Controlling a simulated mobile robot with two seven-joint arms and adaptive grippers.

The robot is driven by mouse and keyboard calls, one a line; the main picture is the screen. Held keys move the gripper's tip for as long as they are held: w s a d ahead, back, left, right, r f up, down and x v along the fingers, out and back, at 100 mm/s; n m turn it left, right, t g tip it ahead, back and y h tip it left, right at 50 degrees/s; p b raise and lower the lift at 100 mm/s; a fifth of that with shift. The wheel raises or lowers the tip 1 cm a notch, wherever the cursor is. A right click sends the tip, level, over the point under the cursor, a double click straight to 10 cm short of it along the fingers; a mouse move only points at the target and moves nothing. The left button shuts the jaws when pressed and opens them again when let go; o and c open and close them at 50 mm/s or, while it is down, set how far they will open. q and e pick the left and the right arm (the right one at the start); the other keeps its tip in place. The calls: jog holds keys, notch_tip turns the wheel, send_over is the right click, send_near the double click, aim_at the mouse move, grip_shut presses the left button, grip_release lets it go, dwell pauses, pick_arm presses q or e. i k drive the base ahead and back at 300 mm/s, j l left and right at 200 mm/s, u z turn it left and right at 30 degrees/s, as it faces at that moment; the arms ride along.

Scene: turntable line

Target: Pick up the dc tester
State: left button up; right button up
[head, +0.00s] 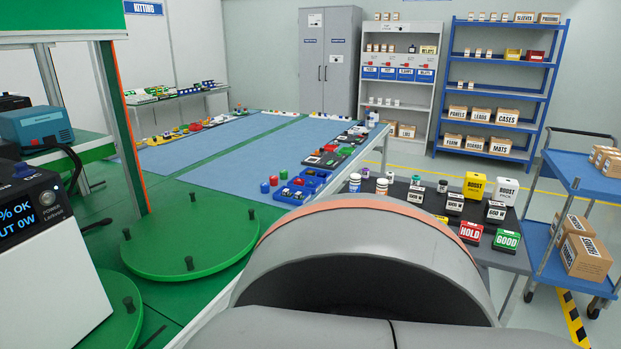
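No label that I can read says dc tester, so I cannot tell which item it is. A white device (45,265) with a lit display reading "% OK" and "UT 0W" stands at the left edge, partly cut off. A blue bench device (36,127) sits behind it. Neither of my grippers is in view. A large grey link of my own arm fills the lower middle and hides what lies behind it.
Green turntables (188,243) with dark pegs lie at left on a green surface. A blue-topped table (215,160) holds small parts and a blue tray (303,186). A dark table (505,258) carries labelled blocks. A blue cart (580,172) with boxes stands right; shelves (497,92) line the back.

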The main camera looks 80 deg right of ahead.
aim_at(442, 184)
jog(key=z, duration=3.45)
jog(key=i+l+u, duration=0.25)
jog(key=i+u, duration=0.1)
jog(key=u, duration=0.15)
